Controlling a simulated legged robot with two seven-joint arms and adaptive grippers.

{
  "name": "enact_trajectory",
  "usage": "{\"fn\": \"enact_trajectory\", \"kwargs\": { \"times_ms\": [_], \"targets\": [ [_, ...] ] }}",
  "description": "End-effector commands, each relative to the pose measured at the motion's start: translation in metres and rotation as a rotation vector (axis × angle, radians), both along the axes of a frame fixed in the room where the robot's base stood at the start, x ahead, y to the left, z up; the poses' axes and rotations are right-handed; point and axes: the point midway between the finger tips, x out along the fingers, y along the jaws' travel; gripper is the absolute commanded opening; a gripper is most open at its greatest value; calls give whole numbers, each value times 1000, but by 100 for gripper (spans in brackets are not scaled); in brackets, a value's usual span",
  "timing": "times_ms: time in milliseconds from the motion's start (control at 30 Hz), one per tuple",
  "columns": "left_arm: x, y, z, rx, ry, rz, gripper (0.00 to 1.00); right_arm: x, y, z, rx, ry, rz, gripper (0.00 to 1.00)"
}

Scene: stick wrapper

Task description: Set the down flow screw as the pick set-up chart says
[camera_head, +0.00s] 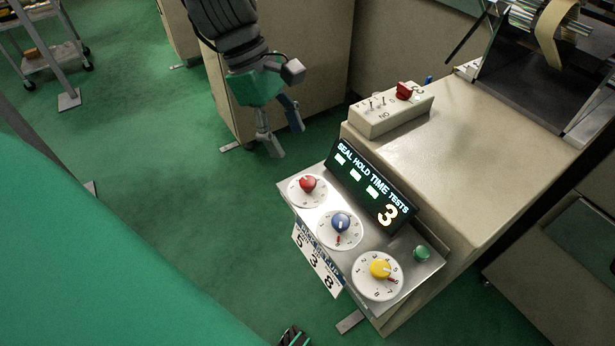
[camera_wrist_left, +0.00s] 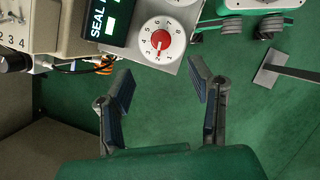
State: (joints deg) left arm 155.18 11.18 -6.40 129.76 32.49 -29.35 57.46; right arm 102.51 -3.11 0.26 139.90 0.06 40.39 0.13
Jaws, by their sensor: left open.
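No part labelled down flow screw or pick set-up chart can be made out. A sloped metal panel (camera_head: 427,268) carries a red-knobbed dial (camera_head: 308,184), a blue-knobbed dial (camera_head: 341,222) and a yellow-knobbed dial (camera_head: 380,268). A card (camera_head: 318,260) on its front edge reads 5, 3, 8. My left gripper (camera_head: 284,140) is open and empty, beyond the panel near the red dial. In the left wrist view, the red dial (camera_wrist_left: 160,41) lies past the open fingers (camera_wrist_left: 160,72).
A black display (camera_head: 366,187) reads SEAL HOLD TIME TESTS and 3. A green button (camera_head: 421,252) sits right of it. A switch box (camera_head: 390,112) with toggles and a red knob (camera_head: 406,91) stands on the beige cabinet (camera_head: 470,150). Green floor is clear left of the panel.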

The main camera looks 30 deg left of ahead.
Motion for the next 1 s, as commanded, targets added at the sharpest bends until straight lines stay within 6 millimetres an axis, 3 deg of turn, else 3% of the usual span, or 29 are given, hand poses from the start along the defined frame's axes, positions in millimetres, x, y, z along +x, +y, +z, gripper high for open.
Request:
{"fn": "enact_trajectory", "kwargs": {
  "times_ms": [33,100,400,600,867,900,1000],
  "targets": [
    [-1,-5,-17,-2,4,-2,48,0,0,-10,0,0,0,40],
    [0,-11,-31,-1,4,-2,48,0,0,-17,0,-1,0,40],
    [3,-32,-78,2,0,-2,48,0,0,-40,0,-1,0,40],
    [4,-37,-89,0,-2,-1,48,0,0,-45,0,-1,0,40],
    [4,-37,-89,1,-3,-2,48,0,0,-44,0,-1,0,40],
    [4,-37,-89,1,-3,-2,44,0,0,-44,0,-1,0,40],
    [4,-37,-89,1,-3,-2,9,0,0,-44,0,-1,0,40]
  ]
}}
